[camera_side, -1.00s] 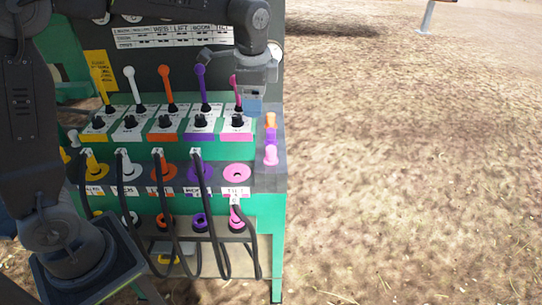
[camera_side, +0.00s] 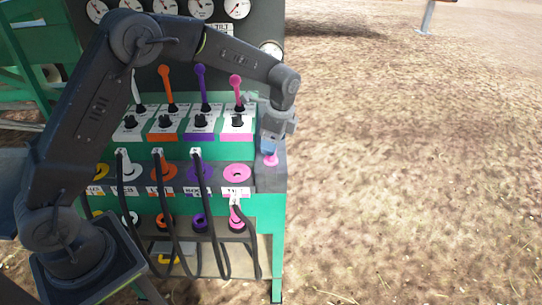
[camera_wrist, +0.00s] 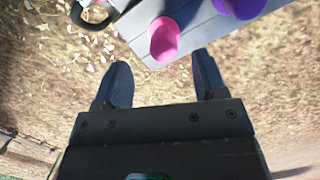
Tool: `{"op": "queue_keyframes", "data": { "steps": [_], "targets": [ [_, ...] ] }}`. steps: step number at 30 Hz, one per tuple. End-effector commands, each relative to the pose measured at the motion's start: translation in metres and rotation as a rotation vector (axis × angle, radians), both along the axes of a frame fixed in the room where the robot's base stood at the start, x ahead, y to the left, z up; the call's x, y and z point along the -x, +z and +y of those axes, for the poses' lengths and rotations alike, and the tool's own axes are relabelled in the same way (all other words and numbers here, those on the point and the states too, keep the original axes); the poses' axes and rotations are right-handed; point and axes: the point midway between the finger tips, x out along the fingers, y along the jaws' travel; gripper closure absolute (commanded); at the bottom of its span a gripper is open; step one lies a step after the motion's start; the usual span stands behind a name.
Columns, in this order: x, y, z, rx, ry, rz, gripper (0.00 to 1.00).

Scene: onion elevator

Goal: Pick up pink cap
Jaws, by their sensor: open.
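I cannot tell whether a finger touches the cap.
A purple cap (camera_wrist: 238,7) stands beside the pink one on the grey ledge (camera_wrist: 195,30). The panel has a pink lever (camera_side: 237,85), more coloured levers, a pink ring (camera_side: 237,174) and hanging black cables. Open ground (camera_side: 410,170) lies to the right.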

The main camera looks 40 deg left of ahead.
Motion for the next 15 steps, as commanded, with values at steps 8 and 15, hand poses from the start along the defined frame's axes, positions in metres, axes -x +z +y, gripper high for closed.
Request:
{"op": "queue_keyframes", "data": {
  "steps": [8, 15],
  "targets": [
    [0.000, -0.028, 0.009, 0.000, 0.003, 0.004, 0.35],
    [0.001, -0.053, 0.014, 0.000, 0.000, -0.001, 0.35]
  ]
}}
